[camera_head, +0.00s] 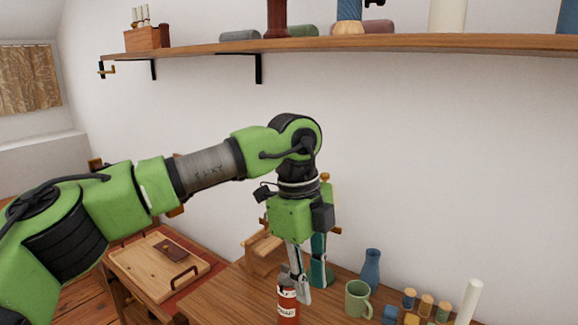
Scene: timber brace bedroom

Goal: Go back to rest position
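My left arm comes in from the left, and its green and black wrist hangs over the wooden table (222,298). My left gripper (295,285) points down at the top of a red bottle (288,311) with a pale lettered label. Its fingertips are at or just in front of the bottle's upper part, which they partly hide. I cannot tell whether they grip it or only stand beside it. My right gripper is not in view.
A teal bottle (320,270) stands close behind the gripper. A green mug (358,299), blue vase (370,269), small corked jars (426,304) and a white cylinder (468,302) stand to the right. A wooden tray (150,281) is at left. A loaded wall shelf (350,44) runs above.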

